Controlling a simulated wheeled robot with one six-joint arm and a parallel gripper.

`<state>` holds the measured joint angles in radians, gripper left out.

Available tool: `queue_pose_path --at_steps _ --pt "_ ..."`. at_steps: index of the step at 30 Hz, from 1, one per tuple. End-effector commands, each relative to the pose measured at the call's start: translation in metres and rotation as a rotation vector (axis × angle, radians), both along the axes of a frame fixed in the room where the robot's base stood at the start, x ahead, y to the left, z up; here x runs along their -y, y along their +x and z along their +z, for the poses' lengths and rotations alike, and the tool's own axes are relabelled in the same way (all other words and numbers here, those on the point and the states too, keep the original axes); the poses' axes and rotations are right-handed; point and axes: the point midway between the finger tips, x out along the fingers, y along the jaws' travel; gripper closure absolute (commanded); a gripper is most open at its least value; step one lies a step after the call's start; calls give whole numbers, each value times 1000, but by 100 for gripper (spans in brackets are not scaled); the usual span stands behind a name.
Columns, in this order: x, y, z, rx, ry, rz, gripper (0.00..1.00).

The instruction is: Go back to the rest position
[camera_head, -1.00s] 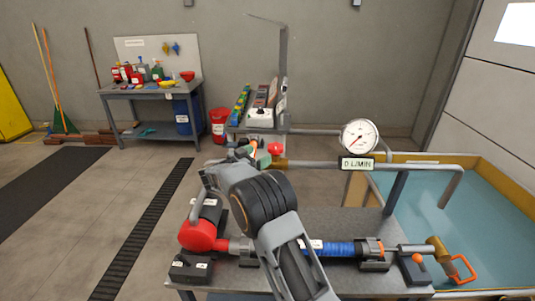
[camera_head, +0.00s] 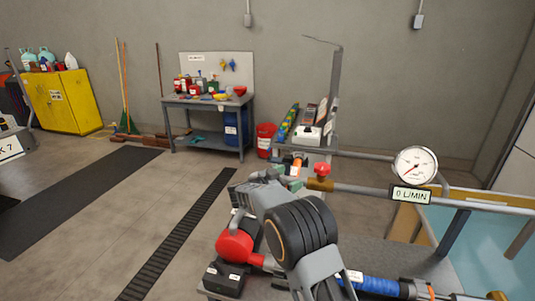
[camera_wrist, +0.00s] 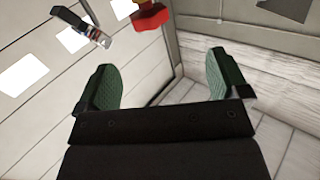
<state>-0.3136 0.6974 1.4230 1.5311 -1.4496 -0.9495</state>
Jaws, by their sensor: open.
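My gripper (camera_wrist: 164,82) shows in the wrist view with its two green-padded fingers wide apart. Nothing is between them, and pale walls and floor lie beyond. In the head view my dark, folded arm stands in front of the pump bench (camera_head: 385,255). I cannot clearly make out my fingertips there.
A round gauge (camera_head: 415,166) and a flow display (camera_head: 410,195) sit on the pipework at right, near a blue water tank (camera_head: 475,240). A work table (camera_head: 207,100), red bucket (camera_head: 265,140) and yellow cabinet (camera_head: 62,100) stand at the back. The left floor is open.

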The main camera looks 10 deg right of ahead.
Motion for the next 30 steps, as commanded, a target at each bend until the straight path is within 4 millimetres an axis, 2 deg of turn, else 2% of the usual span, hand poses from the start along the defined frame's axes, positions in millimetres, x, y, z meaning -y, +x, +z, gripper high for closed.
queue_pose_path --at_steps 2,4,7,10,13,14,17,20,21,24,27,30 --pt "-11 19 -9 33 51 129 7" --pt "-28 36 -27 33 103 292 7" --pt "-61 51 -46 0 202 564 7" --pt "-93 47 -55 -79 322 814 7" --pt "-118 21 -62 -210 447 1018 7" --pt "-123 9 -64 -260 484 1069 7" --pt "-131 -43 -69 -456 599 1200 7" --pt "-122 -110 -73 -694 692 1257 7" --pt "-113 -141 -74 -794 721 1257 7" --pt "-84 -212 -75 -1016 759 1212 7" --pt "-52 -273 -72 -1174 759 1135 7" --pt "-27 -313 -67 -1252 725 1076 7"
